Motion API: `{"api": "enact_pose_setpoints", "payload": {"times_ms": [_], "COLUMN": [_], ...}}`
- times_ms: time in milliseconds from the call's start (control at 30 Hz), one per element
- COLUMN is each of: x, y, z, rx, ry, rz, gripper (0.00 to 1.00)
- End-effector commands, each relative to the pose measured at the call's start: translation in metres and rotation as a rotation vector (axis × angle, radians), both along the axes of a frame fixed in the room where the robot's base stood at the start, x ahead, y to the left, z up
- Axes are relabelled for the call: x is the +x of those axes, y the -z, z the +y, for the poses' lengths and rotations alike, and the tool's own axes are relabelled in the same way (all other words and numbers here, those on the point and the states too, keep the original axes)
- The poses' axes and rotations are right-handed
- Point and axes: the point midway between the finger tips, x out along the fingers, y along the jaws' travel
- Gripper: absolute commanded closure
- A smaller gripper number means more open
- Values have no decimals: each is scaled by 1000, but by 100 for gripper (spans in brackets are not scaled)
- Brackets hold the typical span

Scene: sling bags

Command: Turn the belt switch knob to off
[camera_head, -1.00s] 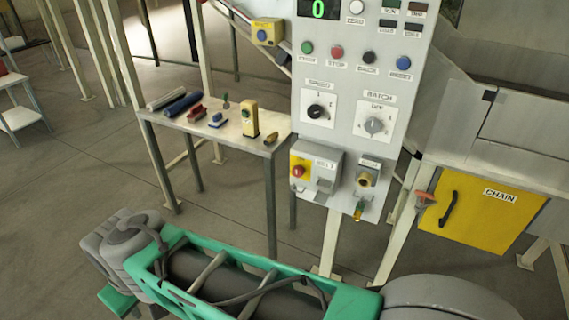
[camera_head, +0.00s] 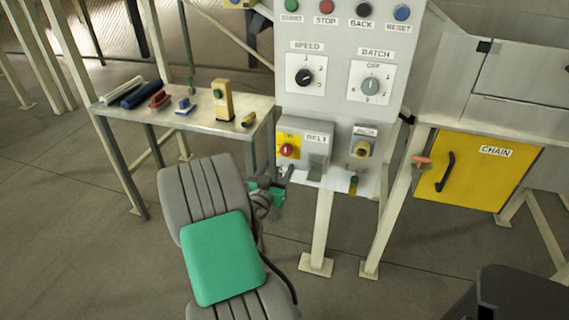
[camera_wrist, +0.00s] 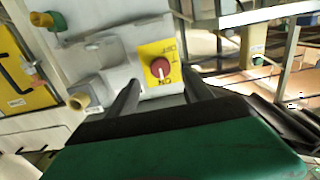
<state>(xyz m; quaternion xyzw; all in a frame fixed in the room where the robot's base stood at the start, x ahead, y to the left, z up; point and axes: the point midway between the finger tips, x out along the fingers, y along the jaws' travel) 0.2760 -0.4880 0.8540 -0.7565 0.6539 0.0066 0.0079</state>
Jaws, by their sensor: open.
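The belt switch is a red knob (camera_head: 287,151) on a yellow plate at the left of the grey BELT box (camera_head: 318,140). In the wrist view the red knob (camera_wrist: 160,66) is seen close, with its white mark toward the ON lettering; OFF is on the opposite side of the plate (camera_wrist: 170,51). My gripper (camera_head: 282,178) is just below and in front of the box in the head view, partly hidden by my arm. In the wrist view its two dark fingers (camera_wrist: 160,78) are apart, on either side of the knob in the picture, with nothing between them. Contact is not visible.
A grey lever or guard (camera_head: 317,168) is beside the knob on the box. An INCH control (camera_head: 361,149) is to the right. A metal table (camera_head: 200,119) with several tools stands left, and a yellow CHAIN door (camera_head: 465,170) is at right.

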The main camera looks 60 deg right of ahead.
Motion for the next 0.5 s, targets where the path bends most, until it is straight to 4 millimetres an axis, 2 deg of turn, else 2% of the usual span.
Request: {"api": "enact_pose_setpoints", "payload": {"times_ms": [167,400,500], "x": [0,8,10], "y": [-3,-3,-2], "z": [-19,-63,-74], "rx": [-22,-20,-20], "ry": [-8,-8,-10], "rz": [1,0,0], "gripper": [41,41,41]}}
